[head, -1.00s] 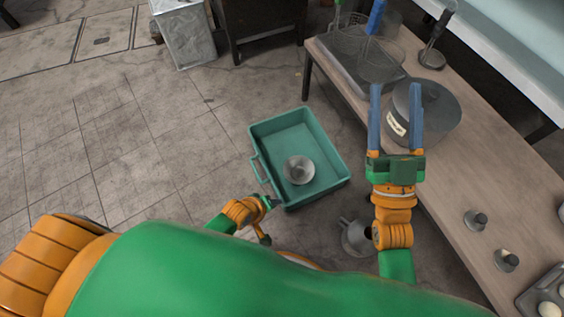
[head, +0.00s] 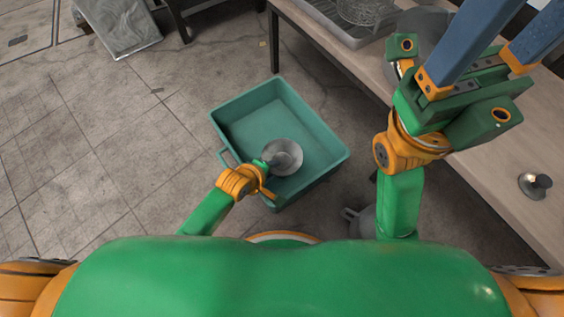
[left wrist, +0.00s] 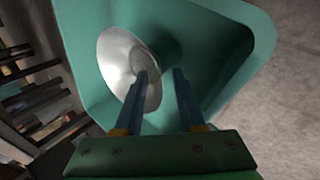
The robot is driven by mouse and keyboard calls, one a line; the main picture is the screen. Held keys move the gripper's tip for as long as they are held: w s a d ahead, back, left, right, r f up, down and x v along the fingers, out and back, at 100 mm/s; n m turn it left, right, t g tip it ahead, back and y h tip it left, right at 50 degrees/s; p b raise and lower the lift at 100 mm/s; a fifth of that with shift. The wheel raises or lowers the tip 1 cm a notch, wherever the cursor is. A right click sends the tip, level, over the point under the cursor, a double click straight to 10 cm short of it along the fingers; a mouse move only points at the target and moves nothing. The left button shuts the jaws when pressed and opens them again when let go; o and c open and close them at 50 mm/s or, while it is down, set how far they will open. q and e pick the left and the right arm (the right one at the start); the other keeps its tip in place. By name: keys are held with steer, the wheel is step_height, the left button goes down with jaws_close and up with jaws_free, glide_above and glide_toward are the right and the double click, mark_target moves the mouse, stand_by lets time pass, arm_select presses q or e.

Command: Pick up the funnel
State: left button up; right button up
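The funnel (head: 287,154), a shiny silver metal cone, sits inside a green bin (head: 330,166) on the floor. The funnel also shows in the left wrist view (left wrist: 115,62). My left gripper (head: 266,167) reaches over the bin's near wall beside the funnel. In the left wrist view its two fingers (left wrist: 160,74) are apart, the left one in front of the funnel's wide mouth and the right one just beyond its rim. I cannot tell whether they touch it. My right gripper (head: 515,25) is raised over the table, its fingers apart and empty, tips cut off.
A wooden table (head: 480,195) stands at the right, with a tray and wire basket (head: 360,12) at its far end and a small metal piece (head: 535,185) nearer. A metal vessel (head: 363,220) is on the floor, partly hidden by my right arm.

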arm_select(q)
jaws_close()
stand_by(1.4)
